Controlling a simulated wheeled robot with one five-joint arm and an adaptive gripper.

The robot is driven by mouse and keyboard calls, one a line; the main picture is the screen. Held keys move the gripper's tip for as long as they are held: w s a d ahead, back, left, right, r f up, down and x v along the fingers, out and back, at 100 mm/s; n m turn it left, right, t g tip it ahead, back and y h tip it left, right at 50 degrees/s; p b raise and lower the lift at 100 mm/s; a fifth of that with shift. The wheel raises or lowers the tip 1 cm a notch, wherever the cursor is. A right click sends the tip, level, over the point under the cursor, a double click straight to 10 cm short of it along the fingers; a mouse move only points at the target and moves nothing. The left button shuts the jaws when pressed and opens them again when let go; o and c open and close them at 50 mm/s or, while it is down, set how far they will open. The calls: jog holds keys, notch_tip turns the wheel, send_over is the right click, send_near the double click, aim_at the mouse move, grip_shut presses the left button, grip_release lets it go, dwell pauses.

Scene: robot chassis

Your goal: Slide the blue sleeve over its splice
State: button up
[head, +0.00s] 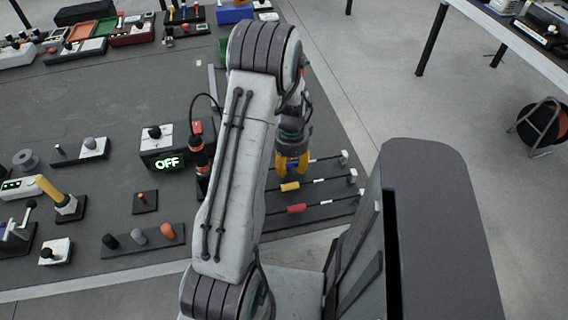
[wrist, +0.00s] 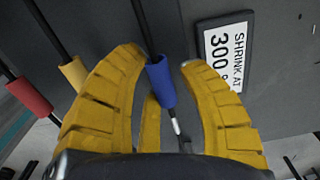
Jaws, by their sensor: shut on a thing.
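The blue sleeve (wrist: 160,84) sits on a dark wire between the yellow fingers of my gripper (wrist: 163,62) in the wrist view. My gripper is shut on it. A short white splice (wrist: 176,126) shows on the same wire just past the sleeve's lower end; whether part of it lies inside the sleeve cannot be told.
A yellow sleeve (head: 290,186) and a red sleeve (head: 297,208) are on the neighbouring wires, apart from their white splices. A "SHRINK AT 300" label (wrist: 228,55) lies beside the blue sleeve. A heat tool (head: 200,158) stands left of my arm, near the box reading OFF (head: 168,162).

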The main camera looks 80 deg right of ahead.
aim_at(311, 167)
jog(key=shift+s+d+r, duration=0.1)
jog(key=shift+s+d, duration=0.4)
jog(key=shift+s, duration=0.45)
jog(key=shift+s+d+r, duration=0.1)
jog(key=shift+s+d, duration=0.35)
jog(key=shift+s, duration=0.45)
jog(key=shift+s+d, duration=0.5)
jog(key=shift+s, duration=0.45)
jog(key=shift+o, duration=0.7)
jog(key=shift+c, duration=0.3)
jog(key=shift+r, duration=0.15)
jog(key=shift+r+p, duration=0.75)
jog(key=shift+r, duration=0.3)
jog(key=shift+a+r+p, duration=0.15)
jog(key=shift+r+p, duration=1.25)
jog(key=shift+r, duration=0.8)
